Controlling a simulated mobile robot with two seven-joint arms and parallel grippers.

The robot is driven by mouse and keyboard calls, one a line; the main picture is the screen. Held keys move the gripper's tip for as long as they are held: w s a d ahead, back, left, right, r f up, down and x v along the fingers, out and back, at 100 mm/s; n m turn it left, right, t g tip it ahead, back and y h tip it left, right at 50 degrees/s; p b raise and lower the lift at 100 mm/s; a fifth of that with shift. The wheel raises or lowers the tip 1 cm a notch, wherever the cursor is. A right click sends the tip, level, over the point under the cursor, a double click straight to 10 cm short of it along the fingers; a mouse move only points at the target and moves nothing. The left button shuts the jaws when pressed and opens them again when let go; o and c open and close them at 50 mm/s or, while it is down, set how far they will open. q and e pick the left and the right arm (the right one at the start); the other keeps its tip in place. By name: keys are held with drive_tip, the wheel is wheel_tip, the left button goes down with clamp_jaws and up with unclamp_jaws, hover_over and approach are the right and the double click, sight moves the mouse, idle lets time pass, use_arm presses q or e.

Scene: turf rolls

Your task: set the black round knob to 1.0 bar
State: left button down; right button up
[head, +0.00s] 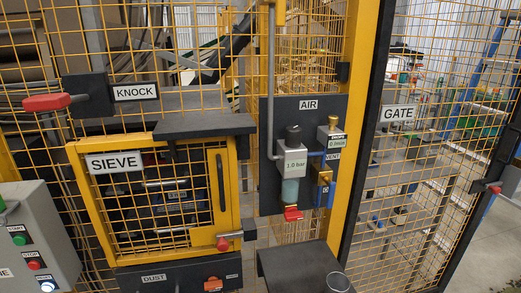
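The black round knob (293,133) sits on top of a grey regulator body on the dark AIR panel (270,190), right of the centre of the head view. A pale plate (295,164) on the front of that body reads "1.0 bar". Below it hang a bluish bowl (290,191) and a red lever (292,213). I cannot make out any pointer or mark on the knob. Neither of my grippers is in view, and nothing touches the knob.
Right of the regulator are a brass-topped fitting (333,130) and a blue-and-brass VENT valve (322,185). A yellow post (358,110) and mesh GATE (430,140) stand further right. The SIEVE door (243,190) is left.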

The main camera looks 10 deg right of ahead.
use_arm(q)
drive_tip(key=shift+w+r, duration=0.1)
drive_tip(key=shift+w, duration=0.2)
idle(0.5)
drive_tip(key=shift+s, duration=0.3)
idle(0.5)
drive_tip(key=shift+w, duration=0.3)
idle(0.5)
